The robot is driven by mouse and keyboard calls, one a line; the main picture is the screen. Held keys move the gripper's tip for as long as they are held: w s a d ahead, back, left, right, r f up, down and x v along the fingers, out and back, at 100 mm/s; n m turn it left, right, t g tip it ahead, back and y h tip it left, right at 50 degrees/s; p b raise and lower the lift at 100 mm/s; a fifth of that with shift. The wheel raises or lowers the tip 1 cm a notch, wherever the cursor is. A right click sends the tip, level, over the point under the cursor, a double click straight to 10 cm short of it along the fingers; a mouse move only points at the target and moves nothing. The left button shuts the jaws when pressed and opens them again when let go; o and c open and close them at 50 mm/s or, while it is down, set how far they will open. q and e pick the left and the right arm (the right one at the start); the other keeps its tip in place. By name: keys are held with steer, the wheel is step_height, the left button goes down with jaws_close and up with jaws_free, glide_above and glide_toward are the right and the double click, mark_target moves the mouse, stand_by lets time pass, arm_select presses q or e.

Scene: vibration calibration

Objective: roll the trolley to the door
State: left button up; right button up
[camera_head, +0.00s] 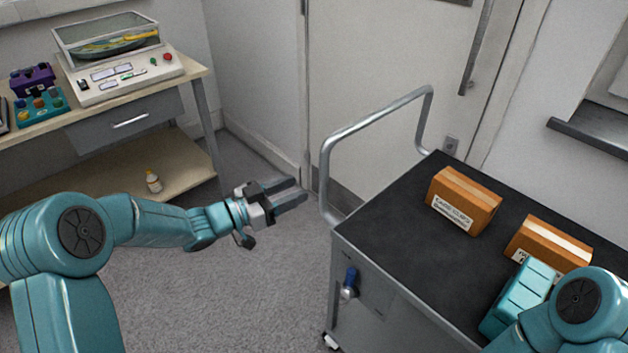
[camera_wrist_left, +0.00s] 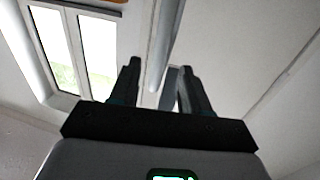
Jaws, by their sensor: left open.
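The trolley has a black top (camera_head: 385,245), a grey body and a tubular grey push handle (camera_head: 375,118) at its far left end. A pale door (camera_head: 380,65) with a kick plate stands behind the handle. My left gripper (camera_head: 302,190) is open and empty, just left of the handle's near upright, apart from it in the head view. In the left wrist view its two fingers (camera_wrist_left: 161,68) point at a grey bar (camera_wrist_left: 165,45), likely the handle; its depth between them is unclear. My right arm covers the trolley's near right corner; its gripper is not visible.
Two brown boxes (camera_head: 463,200) (camera_head: 548,246) sit on the trolley top. A blue-gripped part (camera_head: 349,283) hangs on its side. Carpet (camera_head: 240,290) between is clear.

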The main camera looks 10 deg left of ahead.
arm_select(q)
steer(key=v, duration=0.7)
steer(key=shift+s, duration=0.15)
steer(key=shift+a, duration=0.15)
